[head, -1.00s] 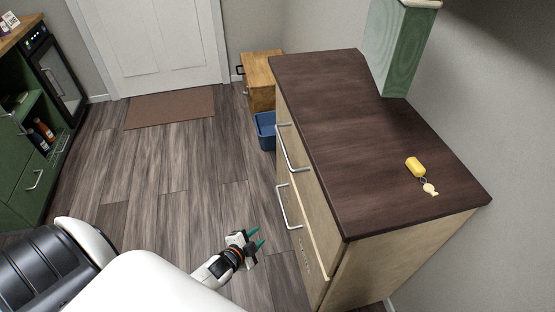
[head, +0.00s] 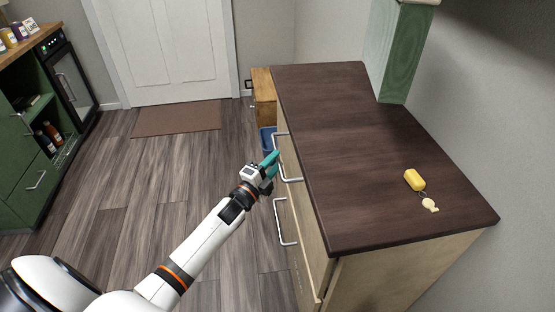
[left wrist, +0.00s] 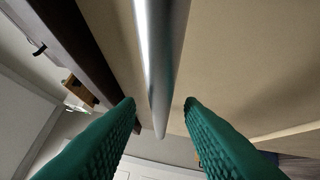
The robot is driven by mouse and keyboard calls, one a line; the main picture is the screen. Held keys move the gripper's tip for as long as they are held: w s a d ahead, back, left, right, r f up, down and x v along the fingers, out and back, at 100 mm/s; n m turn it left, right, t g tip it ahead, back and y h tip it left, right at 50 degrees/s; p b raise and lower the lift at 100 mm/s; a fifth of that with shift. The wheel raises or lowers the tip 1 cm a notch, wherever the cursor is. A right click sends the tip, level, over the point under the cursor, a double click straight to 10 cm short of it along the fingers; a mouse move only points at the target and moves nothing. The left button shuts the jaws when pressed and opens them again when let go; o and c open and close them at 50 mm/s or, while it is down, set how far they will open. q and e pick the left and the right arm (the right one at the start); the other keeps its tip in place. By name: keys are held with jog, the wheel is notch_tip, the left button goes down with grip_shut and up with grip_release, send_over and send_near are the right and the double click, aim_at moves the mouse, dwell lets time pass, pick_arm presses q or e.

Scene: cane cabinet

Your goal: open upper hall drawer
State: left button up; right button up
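The cabinet with a dark wooden top (head: 345,130) stands at right in the head view. The front of its upper drawer carries a silver bar handle (head: 287,168), which also shows in the left wrist view (left wrist: 160,60). A lower drawer has a similar handle (head: 280,222). My left gripper (head: 272,164) is at the upper handle, and in the left wrist view its green fingers (left wrist: 158,104) are open with the bar between them, not visibly touching it. The upper drawer looks shut. My right gripper is not in view.
A yellow item (head: 414,180) with a small tag lies on the cabinet top. A green post (head: 403,50) rises from the back. A blue bin (head: 267,138) and a small wooden cabinet (head: 262,88) stand beyond. The floor (head: 170,170) at left is clear.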

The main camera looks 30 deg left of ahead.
pick_arm(q)
jog(key=shift+w+d+r, duration=0.1)
jog(key=shift+w+d, duration=0.05)
jog(key=shift+w, duration=0.9)
grip_shut()
jog(key=shift+s, duration=0.1)
